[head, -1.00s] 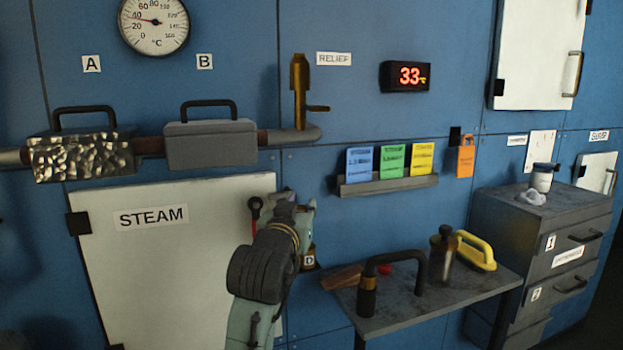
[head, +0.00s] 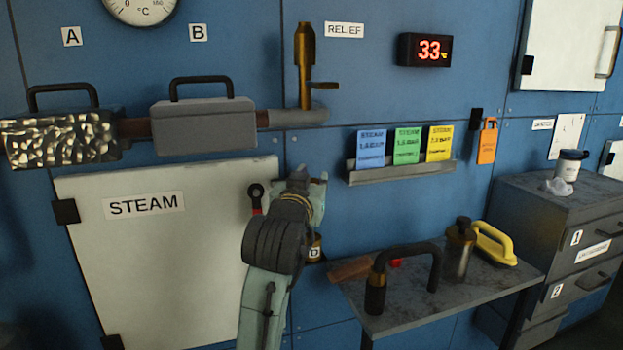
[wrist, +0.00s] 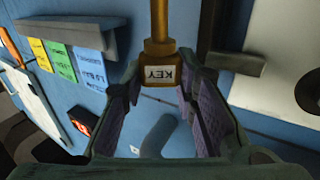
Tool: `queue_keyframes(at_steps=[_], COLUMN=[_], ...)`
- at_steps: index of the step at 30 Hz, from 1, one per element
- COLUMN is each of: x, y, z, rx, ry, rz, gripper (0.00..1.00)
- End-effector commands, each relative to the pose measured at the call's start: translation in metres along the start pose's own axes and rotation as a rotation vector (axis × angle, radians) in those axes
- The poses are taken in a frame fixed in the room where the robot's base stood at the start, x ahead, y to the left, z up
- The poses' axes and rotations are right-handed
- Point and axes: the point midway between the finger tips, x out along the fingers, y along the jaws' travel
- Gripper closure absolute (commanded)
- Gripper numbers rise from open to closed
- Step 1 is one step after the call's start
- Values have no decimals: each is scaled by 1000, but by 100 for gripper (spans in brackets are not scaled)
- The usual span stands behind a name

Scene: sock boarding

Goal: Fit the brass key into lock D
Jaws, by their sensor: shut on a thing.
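The brass key (wrist: 161,50) shows in the wrist view, with a white label reading KEY upside down and its shank running to the top edge. My gripper (wrist: 160,84) is shut on the key's labelled block, one finger on each side. In the head view my gripper (head: 300,190) is in front of the wall, right of the STEAM door, and the key is hidden there. Lock D (head: 314,252) is a brass piece with a white D label, just below and right of my gripper and partly hidden by my arm. I cannot see the key touching it.
A red-and-black lever (head: 256,198) is close left of my gripper. The STEAM door (head: 150,255) is shut. A small grey table (head: 400,318) at lower right holds a black handle, a bottle and a yellow handle. A card rack (head: 402,172) is above it.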

Motion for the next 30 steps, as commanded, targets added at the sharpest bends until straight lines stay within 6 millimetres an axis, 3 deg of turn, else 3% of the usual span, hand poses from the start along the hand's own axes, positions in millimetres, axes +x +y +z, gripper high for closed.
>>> queue_keyframes(at_steps=[15, 30], x=[0, 0], y=[1, 1], z=[48, 52], rx=[-1, 0], ry=[1, 1], rz=[0, 0], gripper=[100, 100])
